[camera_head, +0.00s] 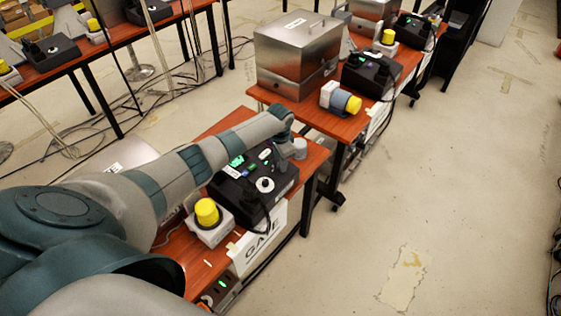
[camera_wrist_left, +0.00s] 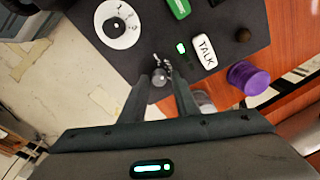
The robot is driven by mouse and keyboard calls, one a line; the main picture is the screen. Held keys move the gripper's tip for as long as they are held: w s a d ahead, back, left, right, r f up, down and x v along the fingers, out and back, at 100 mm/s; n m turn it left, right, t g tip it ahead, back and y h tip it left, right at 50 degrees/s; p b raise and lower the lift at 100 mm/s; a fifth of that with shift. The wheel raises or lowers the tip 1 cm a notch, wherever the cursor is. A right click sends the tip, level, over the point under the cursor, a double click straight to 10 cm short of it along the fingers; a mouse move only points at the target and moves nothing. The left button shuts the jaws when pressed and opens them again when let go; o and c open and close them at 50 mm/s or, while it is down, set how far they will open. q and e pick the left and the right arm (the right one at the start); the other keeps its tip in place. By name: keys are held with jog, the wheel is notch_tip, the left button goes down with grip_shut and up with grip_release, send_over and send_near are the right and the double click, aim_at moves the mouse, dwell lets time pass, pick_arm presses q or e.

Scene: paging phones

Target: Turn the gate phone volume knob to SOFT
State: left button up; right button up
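The gate phone is a black box (camera_head: 236,192) on the red-brown table, above a paper GATE sign (camera_head: 262,243). Its top has a white dial with a black centre knob (camera_wrist_left: 117,27), a green display (camera_wrist_left: 180,8) and a white TALK button (camera_wrist_left: 204,50). The dial also shows in the head view (camera_head: 264,185). My left gripper (camera_wrist_left: 161,77) is over the box, fingers apart. A small silvery knob-like part (camera_wrist_left: 161,73) shows between its fingertips; contact is unclear. SOFT lettering is not readable, and I cannot tell which control is volume. My right gripper is out of view.
A yellow-topped white device (camera_head: 207,213) stands beside the box. A purple cylinder (camera_wrist_left: 248,77) stands close to the box's edge. A steel case (camera_head: 297,52) and another black phone (camera_head: 370,75) are on the farther table.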

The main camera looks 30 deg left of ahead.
pick_arm(q)
jog(key=shift+o, duration=0.2)
notch_tip(320, 180, up, 17)
jog(key=s+d+b, duration=0.1)
jog(key=s+b, duration=0.1)
jog(key=b, duration=0.2)
jog(key=shift+r, duration=0.15)
dwell(0.4)
jog(key=shift+s+d, duration=0.1)
dwell(0.4)
